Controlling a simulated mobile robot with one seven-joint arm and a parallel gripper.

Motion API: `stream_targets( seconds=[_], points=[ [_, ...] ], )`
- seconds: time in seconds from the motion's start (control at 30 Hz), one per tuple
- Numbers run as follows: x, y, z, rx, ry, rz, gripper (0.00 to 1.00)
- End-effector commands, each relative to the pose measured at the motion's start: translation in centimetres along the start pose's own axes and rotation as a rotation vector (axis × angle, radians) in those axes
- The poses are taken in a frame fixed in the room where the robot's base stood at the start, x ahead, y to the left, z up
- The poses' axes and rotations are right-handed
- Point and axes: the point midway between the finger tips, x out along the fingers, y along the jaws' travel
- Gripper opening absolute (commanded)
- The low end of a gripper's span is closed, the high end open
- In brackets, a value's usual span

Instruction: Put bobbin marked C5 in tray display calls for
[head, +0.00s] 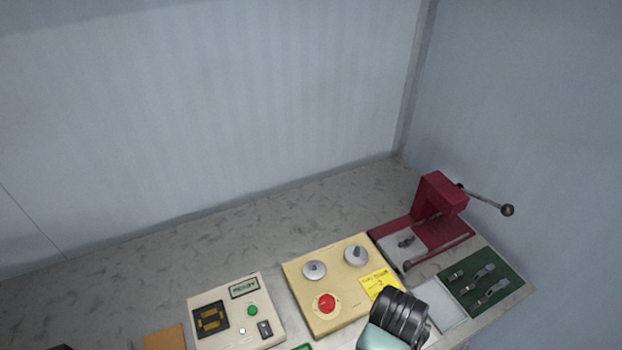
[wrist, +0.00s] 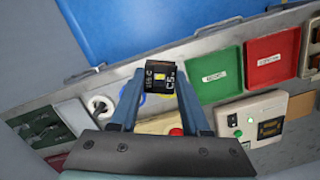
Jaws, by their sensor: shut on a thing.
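In the wrist view a small black bobbin (wrist: 158,70) with pale C5 lettering sits between the fingertips of my gripper (wrist: 160,84). The jaws are shut on it, and it is held above the bench. A green tray (wrist: 213,76) and a red tray (wrist: 272,58) lie right of the gripper, each with a pale label too small to read. The display (head: 243,287) on the white control box shows dark text that looks like "READY". In the head view my arm shows at the bottom, but the bobbin and jaws cannot be made out.
A cream panel (head: 300,268) carries two grey knobs, a red button and a yellow note (head: 380,284). A dark red lever press (head: 440,205) and a green tool mat (head: 484,283) are at the right. A large blue surface (wrist: 180,25) lies beyond the bench edge.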

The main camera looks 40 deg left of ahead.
Motion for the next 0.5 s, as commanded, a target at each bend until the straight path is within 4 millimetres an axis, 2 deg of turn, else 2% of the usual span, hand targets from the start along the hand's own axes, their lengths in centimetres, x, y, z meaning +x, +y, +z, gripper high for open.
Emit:
stream_targets(
  seconds=[0.03,0.2,0.33,0.4,0.5],
  points=[
    [0.2,-2.0,-0.4,-0.172,-0.004,0.021,0.0],
    [1.2,-8.7,-1.2,-0.698,-0.002,0.082,0.0],
    [1.9,-12.9,-1.0,-0.983,0.0,0.116,0.0],
    [2.2,-14.5,-0.8,-1.086,0.001,0.13,0.0],
    [2.6,-15.8,-0.6,-1.171,-0.001,0.14,0.0]
  ],
)
